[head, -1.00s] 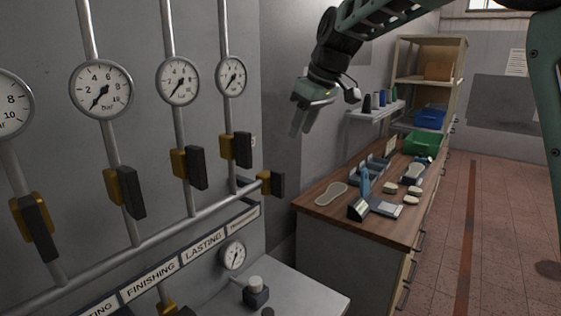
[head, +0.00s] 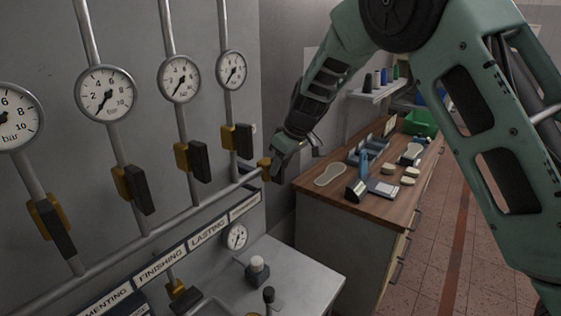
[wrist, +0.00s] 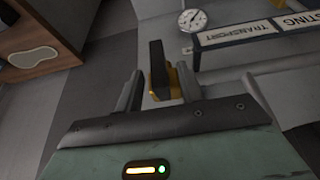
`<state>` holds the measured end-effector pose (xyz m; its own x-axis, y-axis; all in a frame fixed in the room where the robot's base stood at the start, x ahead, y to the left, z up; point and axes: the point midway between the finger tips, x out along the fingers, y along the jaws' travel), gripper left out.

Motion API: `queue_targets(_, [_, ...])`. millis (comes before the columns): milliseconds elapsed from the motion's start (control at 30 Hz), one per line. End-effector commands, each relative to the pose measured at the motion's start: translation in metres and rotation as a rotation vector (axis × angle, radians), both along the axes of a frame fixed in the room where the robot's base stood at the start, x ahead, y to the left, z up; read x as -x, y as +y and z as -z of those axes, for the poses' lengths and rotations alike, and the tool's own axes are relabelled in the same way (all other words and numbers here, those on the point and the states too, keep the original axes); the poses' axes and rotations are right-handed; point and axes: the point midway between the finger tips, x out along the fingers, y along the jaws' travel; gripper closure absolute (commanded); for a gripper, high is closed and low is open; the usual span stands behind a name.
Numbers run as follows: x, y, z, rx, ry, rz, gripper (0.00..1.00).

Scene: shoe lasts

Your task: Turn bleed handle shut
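A valve with a yellow body (head: 264,168) sits at the right end of the long sloping pipe. No label marks it as the bleed valve. Its black handle (wrist: 157,58) shows in the wrist view, upright in the picture, with the yellow body behind it. My gripper (head: 278,168) is at this valve and largely covers the handle in the head view. In the wrist view my gripper (wrist: 159,72) is open, one finger on each side of the handle. A gap shows by the left finger; contact on the right I cannot tell.
Several gauges, one a dial (head: 231,70), and black-handled valves, one handle (head: 244,140), line the wall on the left. A metal counter (head: 310,275) stands below. A wooden bench (head: 335,203) with shoe lasts and tools is to the right. The floor (head: 430,240) is clear.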

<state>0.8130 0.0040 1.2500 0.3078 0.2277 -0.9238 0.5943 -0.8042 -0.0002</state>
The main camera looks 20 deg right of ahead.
Motion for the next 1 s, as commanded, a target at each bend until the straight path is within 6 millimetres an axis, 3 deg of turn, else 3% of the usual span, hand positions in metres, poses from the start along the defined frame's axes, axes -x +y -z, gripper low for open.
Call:
queue_targets(433, [-0.0038,0.0027,0.0119,0.0,0.0,0.001,0.62])
queue_targets(600, [-0.0037,0.0026,0.0118,0.0,0.0,0.001,1.0])
queue_targets(1000, [-0.0049,0.0003,0.0134,-0.042,0.03,0.004,1.0])
